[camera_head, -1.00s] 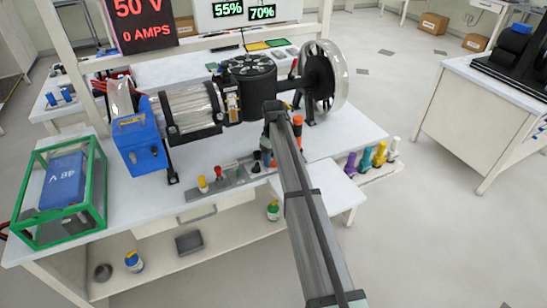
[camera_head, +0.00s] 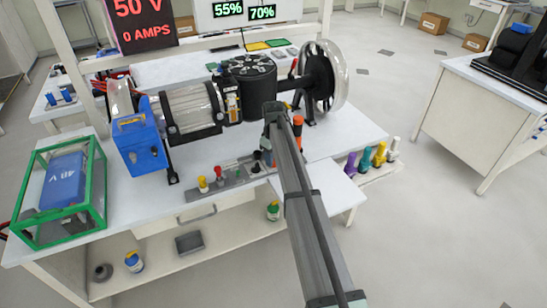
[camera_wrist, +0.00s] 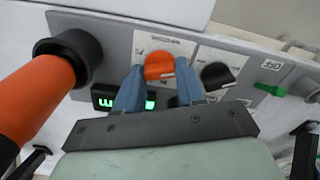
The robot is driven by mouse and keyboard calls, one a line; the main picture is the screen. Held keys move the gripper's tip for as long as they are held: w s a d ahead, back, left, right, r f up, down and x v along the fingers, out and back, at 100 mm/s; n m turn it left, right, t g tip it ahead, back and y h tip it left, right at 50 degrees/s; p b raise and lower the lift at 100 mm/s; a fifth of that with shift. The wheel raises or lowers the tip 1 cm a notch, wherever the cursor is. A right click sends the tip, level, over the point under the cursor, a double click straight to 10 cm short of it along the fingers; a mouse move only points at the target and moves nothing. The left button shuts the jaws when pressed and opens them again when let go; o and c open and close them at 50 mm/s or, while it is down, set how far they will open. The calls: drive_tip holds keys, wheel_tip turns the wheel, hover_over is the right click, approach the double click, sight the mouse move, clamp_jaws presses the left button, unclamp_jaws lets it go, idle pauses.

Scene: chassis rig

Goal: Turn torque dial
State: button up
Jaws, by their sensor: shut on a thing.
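In the wrist view, an orange dial (camera_wrist: 159,66) with a white label plate sits on a grey control panel (camera_wrist: 118,42). My gripper (camera_wrist: 160,80) has its two blue-grey fingers on either side of this dial, shut on it. A black dial (camera_wrist: 216,75) with its own label is just to the right, outside the fingers. The labels are too small to read surely. In the head view, my arm covers the gripper and the dial; part of the control panel (camera_head: 235,181) shows left of the arm.
A big orange handle (camera_wrist: 35,95) with a black collar stands close on the left. A green switch (camera_wrist: 271,89) is at the right. A green display (camera_wrist: 107,101) is partly covered by my fingers. The motor (camera_head: 190,108) and flywheel (camera_head: 335,80) stand behind the panel on the bench.

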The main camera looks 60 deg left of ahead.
drive_tip(key=shift+m, duration=0.3)
drive_tip(key=m, duration=0.8)
drive_tip(key=shift+m, duration=0.4)
drive_tip(key=m, duration=0.4)
drive_tip(key=shift+m, duration=2.1)
drive_tip(key=o, duration=1)
drive_tip(key=shift+o, duration=0.2)
drive_tip(key=shift+r, duration=0.15)
